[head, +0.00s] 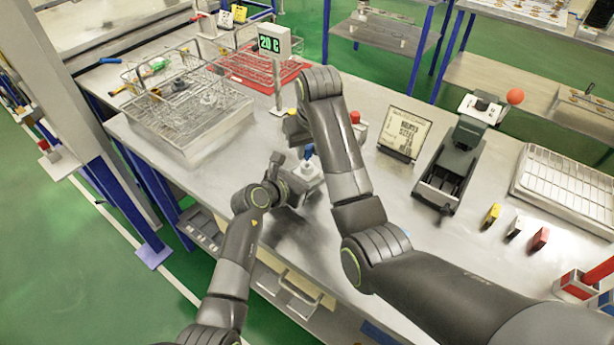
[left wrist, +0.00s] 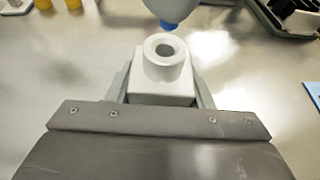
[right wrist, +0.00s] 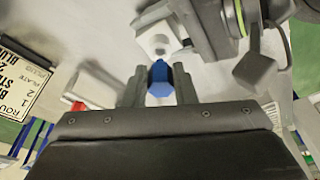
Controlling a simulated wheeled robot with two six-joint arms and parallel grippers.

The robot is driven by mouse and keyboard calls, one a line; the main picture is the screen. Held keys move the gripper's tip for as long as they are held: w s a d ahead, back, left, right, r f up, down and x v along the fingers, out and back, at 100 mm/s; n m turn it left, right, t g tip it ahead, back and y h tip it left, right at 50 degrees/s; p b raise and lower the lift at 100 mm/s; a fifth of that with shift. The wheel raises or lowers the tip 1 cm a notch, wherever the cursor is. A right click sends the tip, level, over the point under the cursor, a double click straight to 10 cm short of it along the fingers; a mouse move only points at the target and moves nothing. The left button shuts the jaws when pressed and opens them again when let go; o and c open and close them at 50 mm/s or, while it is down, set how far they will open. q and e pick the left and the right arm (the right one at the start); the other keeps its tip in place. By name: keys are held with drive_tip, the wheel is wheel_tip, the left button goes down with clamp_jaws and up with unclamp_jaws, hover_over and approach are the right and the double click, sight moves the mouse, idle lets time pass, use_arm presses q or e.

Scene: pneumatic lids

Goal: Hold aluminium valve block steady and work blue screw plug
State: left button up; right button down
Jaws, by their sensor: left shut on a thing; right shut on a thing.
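The pale aluminium valve block (left wrist: 150,90) sits between the fingers of my left gripper (left wrist: 162,95); its round port faces up and is open. The block also shows in the head view (head: 309,181) and in the right wrist view (right wrist: 150,22). My left gripper is shut on it. The blue screw plug (right wrist: 160,82) is between the fingers of my right gripper (right wrist: 160,92), which is shut on it. The plug's blue end also shows in the left wrist view (left wrist: 169,26), near the port but apart from it. In the head view my right arm hides part of its gripper.
A wire basket (head: 185,105) and a red tray (head: 262,72) stand at the back left. A display reading 20 C (head: 274,42) stands behind my grippers. To the right are a sign card (head: 405,128), a black fixture (head: 450,170) and a compartment tray (head: 565,188).

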idle(0.3)
drive_tip(key=shift+w+a+v, duration=0.1)
drive_tip(key=shift+w+v, duration=0.1)
drive_tip(key=shift+v, duration=0.65)
drive_tip(key=shift+w+a+v, duration=0.1)
drive_tip(key=shift+w+v, duration=0.05)
drive_tip(key=shift+v, duration=0.65)
drive_tip(key=shift+w+v, duration=0.2)
drive_tip(key=shift+v, duration=0.65)
use_arm(q)
drive_tip(key=o, duration=1.4)
drive_tip(key=v, duration=1.2)
drive_tip(key=shift+a, duration=0.1)
use_arm(e)
drive_tip(key=shift+r, duration=0.1)
